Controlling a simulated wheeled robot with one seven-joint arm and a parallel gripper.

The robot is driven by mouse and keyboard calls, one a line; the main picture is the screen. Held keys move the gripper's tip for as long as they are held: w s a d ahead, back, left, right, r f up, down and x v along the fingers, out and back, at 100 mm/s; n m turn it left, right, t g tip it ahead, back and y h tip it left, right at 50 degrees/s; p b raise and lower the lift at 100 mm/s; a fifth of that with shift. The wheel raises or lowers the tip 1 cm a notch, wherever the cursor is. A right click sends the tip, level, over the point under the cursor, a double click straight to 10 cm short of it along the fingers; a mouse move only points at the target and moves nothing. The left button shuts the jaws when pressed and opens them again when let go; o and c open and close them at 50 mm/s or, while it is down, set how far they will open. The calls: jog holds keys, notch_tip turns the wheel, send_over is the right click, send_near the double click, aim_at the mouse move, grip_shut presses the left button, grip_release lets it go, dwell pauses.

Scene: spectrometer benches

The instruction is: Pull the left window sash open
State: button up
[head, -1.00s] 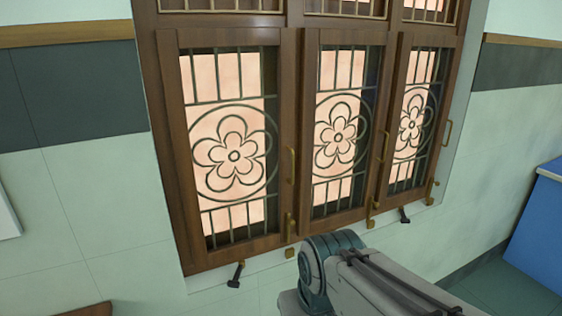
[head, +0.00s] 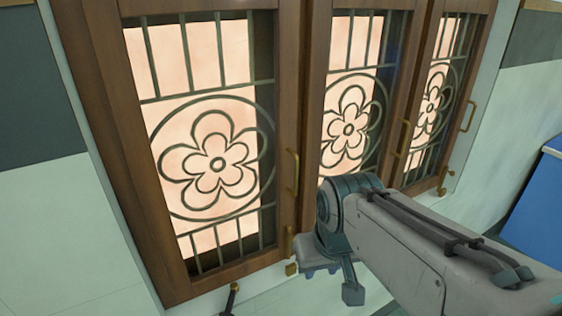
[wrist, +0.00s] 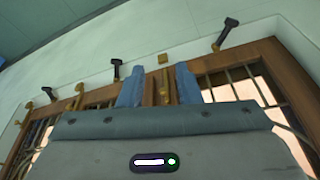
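The left window sash (head: 184,280) is a brown wooden frame with a dark flower grille, and looks shut. Its brass pull handle (head: 292,172) is upright on the right stile. A brass latch (head: 290,242) sits below it, above a small brass block (head: 291,268). My gripper (wrist: 160,82) shows two blue fingers apart, nothing held. In the wrist view, which is upside down, the latch (wrist: 164,88) appears between the fingers and the block (wrist: 163,58) just beyond. In the head view my wrist is right of the handle; the fingers are mostly hidden.
The middle sash (head: 312,90) and right sash (head: 478,60) stand beside the left one, with brass handles. Black-handled stays (wrist: 225,33) line the sill. A blue cabinet (head: 535,205) stands at the right. The wall left of the window is clear.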

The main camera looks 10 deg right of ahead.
jog(key=n+t+p, duration=0.1)
jog(key=p, duration=0.1)
send_near(297, 172)
jog(key=p+x, duration=0.1)
jog(key=x, duration=1)
jog(key=shift+f, duration=0.15)
grip_shut()
